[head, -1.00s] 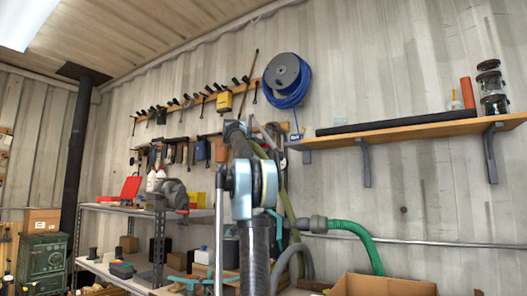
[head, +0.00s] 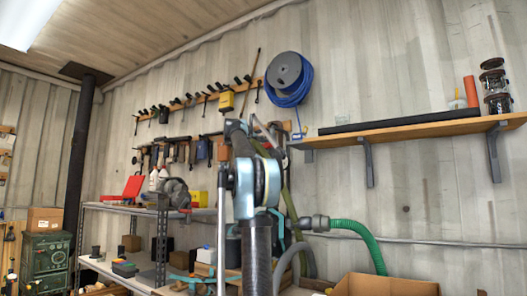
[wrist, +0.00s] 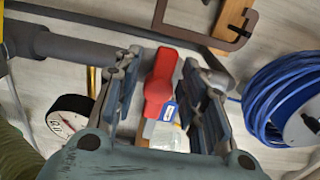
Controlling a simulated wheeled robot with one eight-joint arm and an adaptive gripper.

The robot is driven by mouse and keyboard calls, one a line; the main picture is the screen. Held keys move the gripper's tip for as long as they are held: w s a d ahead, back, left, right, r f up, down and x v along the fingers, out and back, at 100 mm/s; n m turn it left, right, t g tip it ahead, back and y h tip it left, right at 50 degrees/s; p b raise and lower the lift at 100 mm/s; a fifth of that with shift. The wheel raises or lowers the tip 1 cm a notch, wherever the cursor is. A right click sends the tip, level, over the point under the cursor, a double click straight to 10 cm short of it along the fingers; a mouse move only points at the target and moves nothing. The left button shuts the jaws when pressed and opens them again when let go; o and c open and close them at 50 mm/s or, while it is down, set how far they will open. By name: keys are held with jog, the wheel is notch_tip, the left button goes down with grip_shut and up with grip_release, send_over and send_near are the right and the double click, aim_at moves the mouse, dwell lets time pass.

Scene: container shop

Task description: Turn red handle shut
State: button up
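The red handle (wrist: 160,84) shows in the wrist view, between the two fingers of my gripper (wrist: 165,95). The fingers are open, one on each side of the handle, and a gap shows on both sides. In the head view my gripper (head: 268,132) is raised in front of the wall, left of the wooden shelf.
A round gauge (wrist: 68,120) and a dark pipe (wrist: 60,45) lie left of my gripper in the wrist view. A blue hose reel (wrist: 285,100) is close on the right. The wall shelf (head: 420,128) and green hose (head: 362,240) stand right of my arm.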

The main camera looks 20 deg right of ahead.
jog(key=v, duration=1.1)
jog(key=shift+a, duration=0.2)
jog(key=shift+s+f, duration=0.1)
